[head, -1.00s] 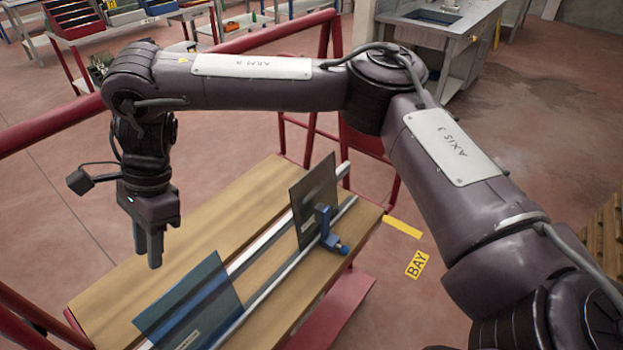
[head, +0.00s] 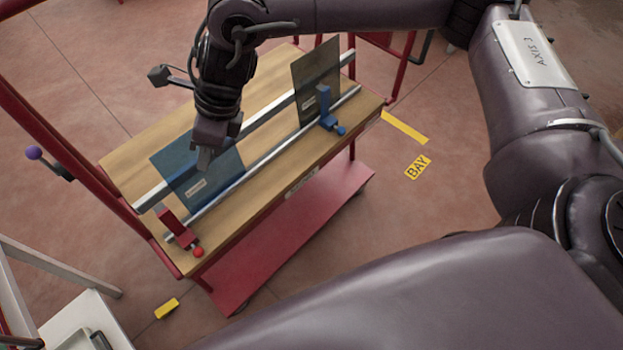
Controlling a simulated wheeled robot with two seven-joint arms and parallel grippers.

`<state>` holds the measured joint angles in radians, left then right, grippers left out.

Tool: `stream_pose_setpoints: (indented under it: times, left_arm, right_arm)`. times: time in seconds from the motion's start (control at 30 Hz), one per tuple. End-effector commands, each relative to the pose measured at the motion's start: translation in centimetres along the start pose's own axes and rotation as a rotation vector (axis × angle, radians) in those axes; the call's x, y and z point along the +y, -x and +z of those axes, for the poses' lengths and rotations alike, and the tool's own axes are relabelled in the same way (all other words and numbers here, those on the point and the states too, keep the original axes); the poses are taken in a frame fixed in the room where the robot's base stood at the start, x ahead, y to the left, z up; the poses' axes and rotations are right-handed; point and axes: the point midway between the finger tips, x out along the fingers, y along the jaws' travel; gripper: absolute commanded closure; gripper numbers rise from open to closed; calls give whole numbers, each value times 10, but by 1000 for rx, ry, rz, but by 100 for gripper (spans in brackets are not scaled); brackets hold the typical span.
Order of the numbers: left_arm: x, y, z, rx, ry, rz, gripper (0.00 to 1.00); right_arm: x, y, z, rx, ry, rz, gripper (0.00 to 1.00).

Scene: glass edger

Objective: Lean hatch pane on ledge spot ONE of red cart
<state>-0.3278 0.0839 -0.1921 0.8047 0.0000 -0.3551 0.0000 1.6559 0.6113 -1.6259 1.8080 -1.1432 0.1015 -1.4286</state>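The red cart (head: 185,262) has a wooden top with two metal rails. A translucent blue pane (head: 222,172) leans at the left end of the rails, with a small label too small to read. A dark grey pane (head: 328,75) leans farther right, also with an unreadable label. I cannot tell which one is the hatch pane, and no spot number is legible. My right gripper (head: 204,160) points down at the blue pane, its fingers overlapping the pane's upper part. I cannot tell whether they touch or grip it. My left gripper is out of view.
A red clamp (head: 177,232) with a red knob stands by the blue pane, a blue clamp (head: 326,110) by the grey pane. Red rails edge the cart's left side. A yellow BAY floor mark (head: 417,167) lies right. A white surface (head: 75,325) is at lower left.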

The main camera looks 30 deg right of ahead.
Motion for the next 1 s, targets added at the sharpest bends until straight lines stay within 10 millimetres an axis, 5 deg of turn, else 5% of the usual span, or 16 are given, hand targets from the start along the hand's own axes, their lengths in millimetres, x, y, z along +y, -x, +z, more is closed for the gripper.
stream_pose_setpoints:
  times: [1.0]
  left_arm:
    - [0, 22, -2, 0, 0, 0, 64]
  right_arm:
    - [8, -14, -56, -94, -1019, -422, 70]
